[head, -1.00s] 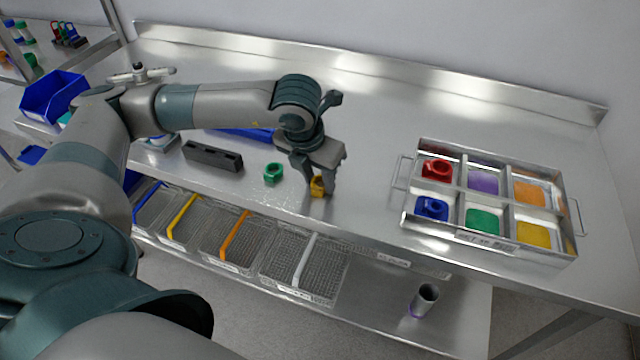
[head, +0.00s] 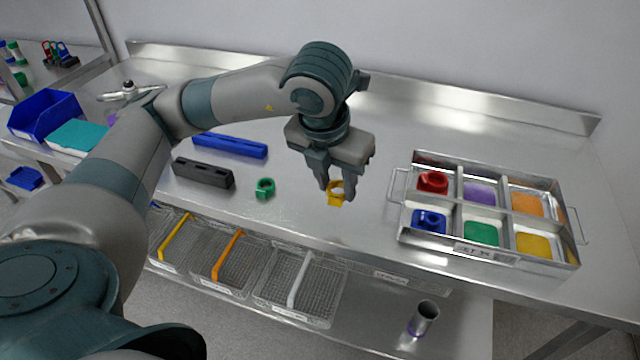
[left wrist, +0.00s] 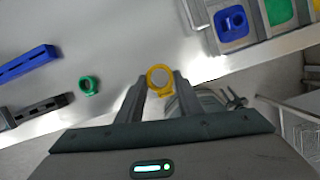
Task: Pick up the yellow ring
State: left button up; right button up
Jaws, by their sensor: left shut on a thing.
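The yellow ring (head: 336,199) is held between the fingertips of my left gripper (head: 337,190), which is shut on it. The ring appears to be raised above the steel bench. In the left wrist view the yellow ring (left wrist: 160,77) sits between the two finger ends (left wrist: 159,88), its round opening facing the camera. My right gripper is not in view.
A green ring (head: 265,188) lies on the bench left of the gripper. A metal tray (head: 397,215) with coloured compartments stands at right, holding a red ring (head: 432,183) and a blue ring (head: 429,221). Black (head: 203,172) and blue (head: 229,145) blocks lie at left. The bench behind is clear.

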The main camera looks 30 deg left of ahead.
pick_arm(q)
jog(key=shift+s+d+r, duration=0.25)
jog(key=shift+d+r, duration=0.2)
jog(key=shift+d, duration=0.25)
jog(key=shift+s+d+r, duration=0.2)
jog(key=shift+d+r, duration=0.3)
jog(key=shift+d, duration=0.2)
jog(key=shift+s+d+r, duration=0.25)
jog(key=shift+d+r, duration=0.2)
jog(key=shift+d, duration=0.25)
